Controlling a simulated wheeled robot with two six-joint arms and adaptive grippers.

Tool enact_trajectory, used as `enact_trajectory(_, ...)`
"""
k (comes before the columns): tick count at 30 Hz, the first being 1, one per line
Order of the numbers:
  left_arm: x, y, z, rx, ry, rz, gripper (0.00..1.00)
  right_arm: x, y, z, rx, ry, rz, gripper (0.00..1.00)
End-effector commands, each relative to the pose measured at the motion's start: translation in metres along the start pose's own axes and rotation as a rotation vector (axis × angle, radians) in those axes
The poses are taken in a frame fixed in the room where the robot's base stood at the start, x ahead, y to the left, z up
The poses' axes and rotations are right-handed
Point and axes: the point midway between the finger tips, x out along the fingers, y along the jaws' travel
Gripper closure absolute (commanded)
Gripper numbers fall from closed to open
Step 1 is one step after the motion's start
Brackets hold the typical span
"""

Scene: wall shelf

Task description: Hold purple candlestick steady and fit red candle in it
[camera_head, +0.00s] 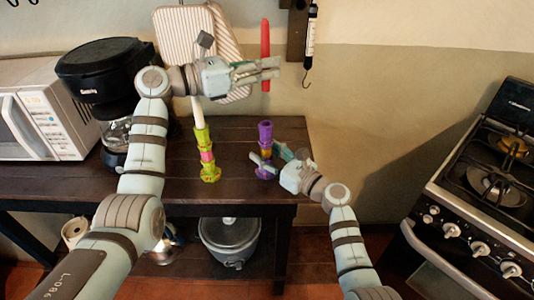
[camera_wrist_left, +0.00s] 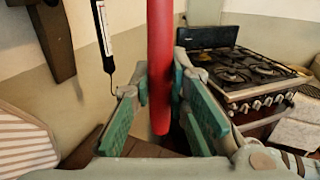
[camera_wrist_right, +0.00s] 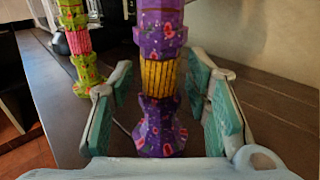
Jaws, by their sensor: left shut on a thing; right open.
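The red candle (camera_head: 265,50) is upright in the head view, held in the air above the table. My left gripper (camera_head: 268,70) is shut on it near its lower part; the candle (camera_wrist_left: 160,60) also shows between the fingers in the left wrist view. The purple candlestick (camera_head: 265,135), with a yellow middle, stands upright on the dark table, below the candle. My right gripper (camera_head: 272,160) is open with its fingers on either side of the candlestick. In the right wrist view the candlestick (camera_wrist_right: 160,115) stands between the green finger pads, with gaps at both sides.
A green and pink candlestick (camera_head: 206,155) with a white candle (camera_head: 198,112) stands left of the purple one. A coffee maker (camera_head: 105,75) and microwave (camera_head: 45,110) are further left. A stove (camera_head: 480,190) is at right. The table (camera_head: 240,185) is bare between the candlesticks.

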Motion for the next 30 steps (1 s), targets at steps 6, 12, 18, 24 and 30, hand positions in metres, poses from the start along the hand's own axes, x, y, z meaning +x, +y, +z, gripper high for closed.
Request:
enact_trajectory(6,0.000,0.000,0.000,0.000,0.000,0.000,1.00,0.000,0.000,0.000,0.000,0.000,0.000,0.77)
enact_trajectory(12,0.000,0.000,0.000,0.000,0.000,0.000,1.00,-0.001,0.000,0.000,-0.001,0.000,0.000,1.00)
enact_trajectory(18,0.000,0.000,-0.003,-0.001,0.001,0.005,1.00,-0.001,0.000,0.000,-0.001,0.000,0.000,1.00)
enact_trajectory(24,0.000,0.000,-0.023,-0.003,0.004,0.043,1.00,-0.001,0.000,0.000,-0.001,0.001,0.000,1.00)
enact_trajectory(30,0.000,-0.001,-0.052,-0.005,0.007,0.102,1.00,-0.001,0.000,0.000,-0.001,0.001,0.000,1.00)
